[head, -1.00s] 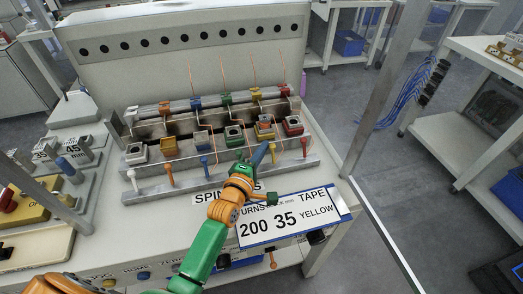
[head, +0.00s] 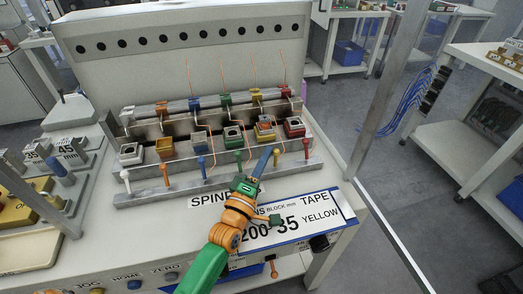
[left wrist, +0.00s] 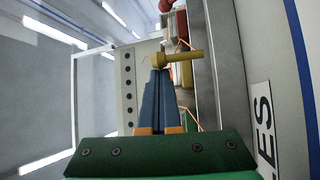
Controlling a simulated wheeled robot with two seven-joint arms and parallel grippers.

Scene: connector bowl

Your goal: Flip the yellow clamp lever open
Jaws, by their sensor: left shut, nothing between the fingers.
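The yellow clamp lever (head: 276,158) stands on the front rail of the winding fixture, between the green lever (head: 238,161) and the red lever (head: 305,148). It points upward like the other levers in the row. In the left wrist view the yellow lever (left wrist: 184,56) lies across the picture just beyond the fingertips. My left gripper (head: 267,151) is shut and empty, its blue fingers close beside the yellow lever. In the wrist view its fingertips (left wrist: 159,74) are right at the lever's knob end; I cannot tell whether they touch. My right gripper is not in view.
Several coloured blocks sit in a row behind the levers, with copper wires rising behind. The white lever (head: 125,180), orange lever (head: 165,175) and blue lever (head: 202,168) stand to the left. A label card (head: 325,211) reading 35 and YELLOW lies in front, partly behind my arm.

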